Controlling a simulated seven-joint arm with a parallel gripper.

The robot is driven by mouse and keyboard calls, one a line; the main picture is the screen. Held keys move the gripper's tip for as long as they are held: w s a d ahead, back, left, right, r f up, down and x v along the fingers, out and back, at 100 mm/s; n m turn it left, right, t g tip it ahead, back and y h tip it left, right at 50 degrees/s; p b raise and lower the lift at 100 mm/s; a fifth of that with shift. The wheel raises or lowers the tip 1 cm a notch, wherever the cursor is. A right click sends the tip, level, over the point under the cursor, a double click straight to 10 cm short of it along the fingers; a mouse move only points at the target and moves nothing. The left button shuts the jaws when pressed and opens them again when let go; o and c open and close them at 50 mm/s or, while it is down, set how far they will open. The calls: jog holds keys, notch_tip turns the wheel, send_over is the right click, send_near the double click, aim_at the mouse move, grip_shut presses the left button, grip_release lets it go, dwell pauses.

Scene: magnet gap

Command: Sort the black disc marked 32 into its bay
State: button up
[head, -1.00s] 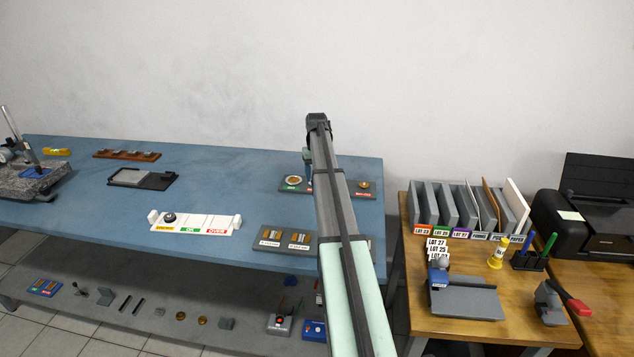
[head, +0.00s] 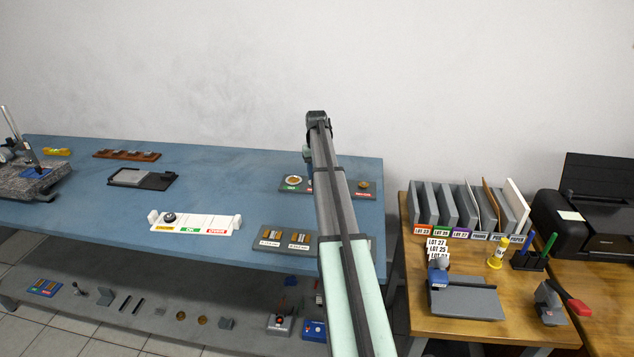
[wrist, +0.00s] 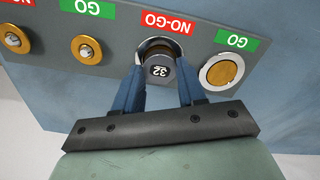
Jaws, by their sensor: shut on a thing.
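The black disc marked 32 (wrist: 158,71) sits between the two blue fingers of my gripper (wrist: 162,88) in the wrist view, its number upside down there. My gripper is shut on it. The disc is at the gauge plate's NO-GO label (wrist: 166,21), in front of or over a silver-rimmed spot (wrist: 153,47). I cannot tell whether it touches that spot. The white bay tray (head: 208,222) stands at the front of the blue bench in the head view, with yellow, green and red labels. Another dark disc (head: 169,217) lies at its left end. My arm hides the gripper in the head view.
The middle of the blue bench (head: 235,185) is clear.

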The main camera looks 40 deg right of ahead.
jog(key=shift+r, duration=2.05)
jog(key=shift+n, duration=0.7)
jog(key=w+a, duration=0.1)
jog(key=a, duration=0.2)
jog(key=w+a, duration=0.2)
jog(key=a, duration=0.1)
jog(key=w+a, duration=0.1)
jog(key=a, duration=0.2)
jog(key=shift+w+a+r, duration=0.1)
jog(key=shift+w, duration=0.2)
jog(key=s+a+n, duration=0.1)
jog(key=a, duration=0.8)
jog(key=s+a+n, duration=0.1)
jog(key=a+n, duration=0.1)
jog(key=a, duration=0.8)
jog(key=s+a+n, duration=0.1)
jog(key=a, duration=0.8)
jog(key=shift+s+a+n, duration=0.3)
jog(key=shift+a, duration=0.1)
jog(key=shift+s+f, duration=0.2)
jog(key=shift+w+n, duration=0.1)
jog(key=shift+n, duration=0.5)
